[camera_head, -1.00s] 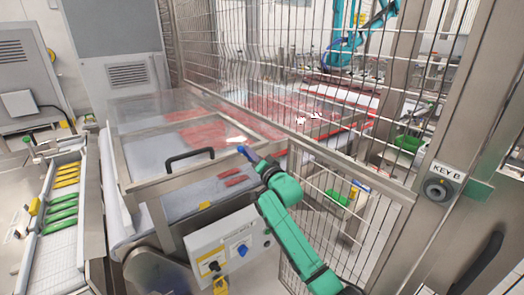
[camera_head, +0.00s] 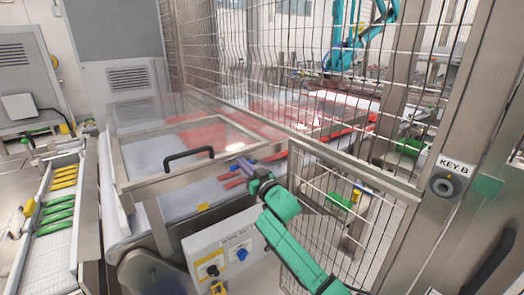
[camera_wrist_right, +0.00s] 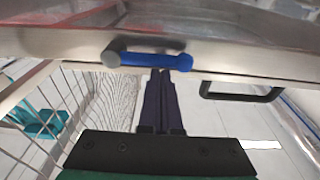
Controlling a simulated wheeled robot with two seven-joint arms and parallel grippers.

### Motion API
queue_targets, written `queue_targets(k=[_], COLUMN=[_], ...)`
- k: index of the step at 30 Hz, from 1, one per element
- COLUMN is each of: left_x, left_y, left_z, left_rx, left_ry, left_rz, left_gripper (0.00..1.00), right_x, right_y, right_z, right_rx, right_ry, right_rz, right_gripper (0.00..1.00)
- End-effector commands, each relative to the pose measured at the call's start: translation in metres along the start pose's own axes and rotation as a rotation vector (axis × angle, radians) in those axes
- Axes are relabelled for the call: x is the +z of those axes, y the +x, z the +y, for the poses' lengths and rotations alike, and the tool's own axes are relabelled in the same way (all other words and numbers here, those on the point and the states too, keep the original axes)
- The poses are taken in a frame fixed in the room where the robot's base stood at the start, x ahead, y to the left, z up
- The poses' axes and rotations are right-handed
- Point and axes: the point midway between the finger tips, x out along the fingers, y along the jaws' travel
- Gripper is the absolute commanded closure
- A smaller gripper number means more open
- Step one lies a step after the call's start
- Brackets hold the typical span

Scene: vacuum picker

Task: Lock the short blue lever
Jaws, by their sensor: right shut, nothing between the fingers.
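The short blue lever (camera_wrist_right: 148,60) shows in the right wrist view as a small blue bar with a grey round pivot at its left end. It lies roughly level along a metal frame edge. My right gripper (camera_wrist_right: 160,75) is shut and empty, with its dark fingertips just below the lever's right half; I cannot tell if they touch it. In the head view my right gripper (camera_head: 245,166) is at the near right corner of the clear guard cover (camera_head: 160,184), and the lever is hard to make out there. My left gripper is not in view.
A black handle (camera_head: 188,154) sits on the cover's front frame. A switch box (camera_head: 226,248) with a black and a blue knob hangs below. A wire fence (camera_head: 340,195) stands close to the right of my arm. A KEY B post (camera_head: 446,180) is further right.

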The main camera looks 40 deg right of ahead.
Motion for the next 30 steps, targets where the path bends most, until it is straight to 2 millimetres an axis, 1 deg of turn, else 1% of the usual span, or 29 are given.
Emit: queue_targets(k=[7,21,23,25,29,30], left_x=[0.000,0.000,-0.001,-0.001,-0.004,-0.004], left_y=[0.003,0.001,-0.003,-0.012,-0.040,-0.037], left_z=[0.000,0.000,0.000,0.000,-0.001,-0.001], left_rx=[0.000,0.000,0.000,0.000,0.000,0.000], left_ry=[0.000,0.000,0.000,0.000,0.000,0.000], left_rz=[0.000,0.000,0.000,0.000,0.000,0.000], left_gripper=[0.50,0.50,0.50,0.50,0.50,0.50], right_x=[0.003,0.002,-0.003,-0.014,-0.044,-0.040], right_y=[-0.001,0.000,0.001,0.004,0.013,0.009], right_z=[-0.001,-0.001,-0.001,-0.001,-0.001,-0.001], right_rx=[-0.007,-0.007,-0.007,-0.007,-0.006,-0.006], right_ry=[-0.051,-0.054,-0.054,-0.054,-0.055,-0.055], right_rz=[0.000,0.000,0.001,0.001,0.001,-0.002], right_gripper=[1.00,1.00,1.00,1.00,1.00,1.00])
